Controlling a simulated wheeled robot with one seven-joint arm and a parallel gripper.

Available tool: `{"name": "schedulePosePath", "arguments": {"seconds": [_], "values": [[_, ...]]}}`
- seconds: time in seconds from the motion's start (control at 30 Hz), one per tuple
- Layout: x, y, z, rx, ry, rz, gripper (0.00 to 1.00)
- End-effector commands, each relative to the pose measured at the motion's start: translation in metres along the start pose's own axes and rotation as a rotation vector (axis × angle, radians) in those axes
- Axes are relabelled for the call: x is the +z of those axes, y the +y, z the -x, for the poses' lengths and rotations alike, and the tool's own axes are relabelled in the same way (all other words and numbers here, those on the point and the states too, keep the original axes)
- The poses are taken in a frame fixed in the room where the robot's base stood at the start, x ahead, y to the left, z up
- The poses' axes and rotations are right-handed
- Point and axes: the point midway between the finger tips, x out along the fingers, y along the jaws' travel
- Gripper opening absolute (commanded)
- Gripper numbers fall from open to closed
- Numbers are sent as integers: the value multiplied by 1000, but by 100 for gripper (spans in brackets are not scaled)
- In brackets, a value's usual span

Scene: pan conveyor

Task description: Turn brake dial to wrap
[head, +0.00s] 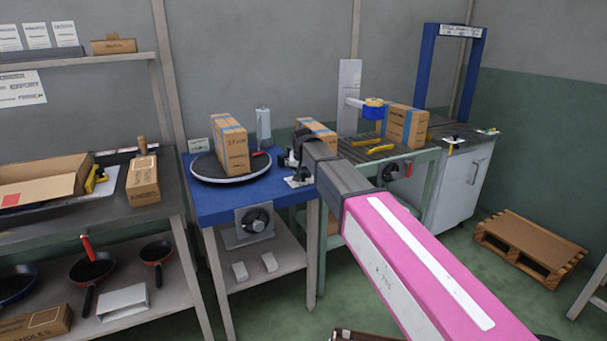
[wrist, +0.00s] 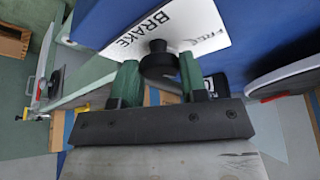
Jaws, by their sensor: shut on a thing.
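The brake dial (wrist: 158,62) is a round black knob on a white plate (wrist: 200,22) lettered BRAKE and FREE, in the wrist view. The word FREE is partly cut off at the top right; no wrap mark is readable. My gripper (wrist: 160,82) has its two green fingers on either side of the knob, shut on it. I cannot tell which way the dial points. In the head view my gripper (head: 291,158) is at the right edge of the blue table (head: 212,203), and my arm hides much there.
A turntable (head: 205,172) with an upright carton (head: 232,146) stands just left of my gripper. Another carton (head: 317,131) is behind my arm. The green bench (head: 345,152) with yellow-handled tools is to the right. A pallet (head: 530,245) lies on the floor.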

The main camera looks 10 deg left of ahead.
Motion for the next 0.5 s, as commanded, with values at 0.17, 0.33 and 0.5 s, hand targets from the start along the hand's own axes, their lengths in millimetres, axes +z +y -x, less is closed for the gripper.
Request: {"name": "schedulePosePath", "arguments": {"seconds": [0.17,0.33,0.5], "values": [[0,-1,0,48,0,-116,16],[0,-1,0,82,-1,-198,16],[0,-2,0,101,-1,-247,16]]}}
